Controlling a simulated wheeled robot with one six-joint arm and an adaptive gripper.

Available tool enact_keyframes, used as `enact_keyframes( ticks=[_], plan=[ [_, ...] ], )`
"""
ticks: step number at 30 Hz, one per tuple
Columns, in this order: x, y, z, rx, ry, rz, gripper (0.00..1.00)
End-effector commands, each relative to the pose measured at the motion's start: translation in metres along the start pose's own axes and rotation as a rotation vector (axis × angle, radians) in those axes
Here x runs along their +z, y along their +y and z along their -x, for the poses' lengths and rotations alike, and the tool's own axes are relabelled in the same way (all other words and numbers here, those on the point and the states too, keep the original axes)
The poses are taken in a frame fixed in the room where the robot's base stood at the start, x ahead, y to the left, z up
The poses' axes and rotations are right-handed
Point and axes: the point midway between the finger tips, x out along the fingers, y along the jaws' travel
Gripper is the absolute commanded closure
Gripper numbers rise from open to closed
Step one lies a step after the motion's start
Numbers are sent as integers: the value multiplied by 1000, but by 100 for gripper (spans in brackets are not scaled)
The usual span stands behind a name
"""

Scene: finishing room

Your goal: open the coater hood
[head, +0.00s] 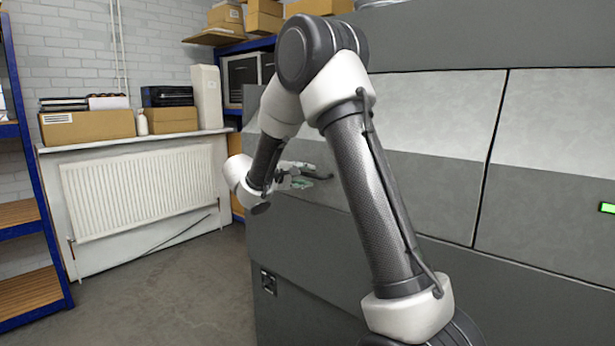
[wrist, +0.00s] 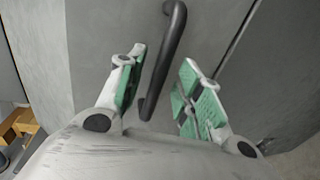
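The coater is a large grey machine with a lighter band on its front. Its hood panel (head: 440,105) looks closed, with a dark vertical seam on its right. A dark bar handle (wrist: 176,40) stands off the grey panel in the wrist view; it also shows in the head view (head: 321,176). My gripper (wrist: 163,78) is open, with green pads. The handle's lower end lies between the two fingers in the picture, with gaps on both sides. I cannot tell how deep it sits between them. In the head view my gripper (head: 296,178) is small and partly hidden by my arm.
A white radiator (head: 140,190) stands along the back wall under a shelf with boxes (head: 88,126). A blue shelving unit (head: 30,220) is at the far left. The floor (head: 170,295) between it and the machine is clear. A green display (head: 607,208) is at the right edge.

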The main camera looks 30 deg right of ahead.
Motion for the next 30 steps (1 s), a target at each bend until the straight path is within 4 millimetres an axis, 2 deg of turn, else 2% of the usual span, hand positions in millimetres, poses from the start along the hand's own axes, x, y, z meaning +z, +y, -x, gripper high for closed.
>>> enact_keyframes(
  ticks=[5, 14, 20, 30],
  plan=[
    [0, 0, -18, -1, 0, -1, 65],
    [0, 0, -21, -1, 0, -1, 65],
    [0, 0, -21, -1, 0, -1, 100],
    [0, 3, -16, -11, 1, -2, 100]
  ],
)
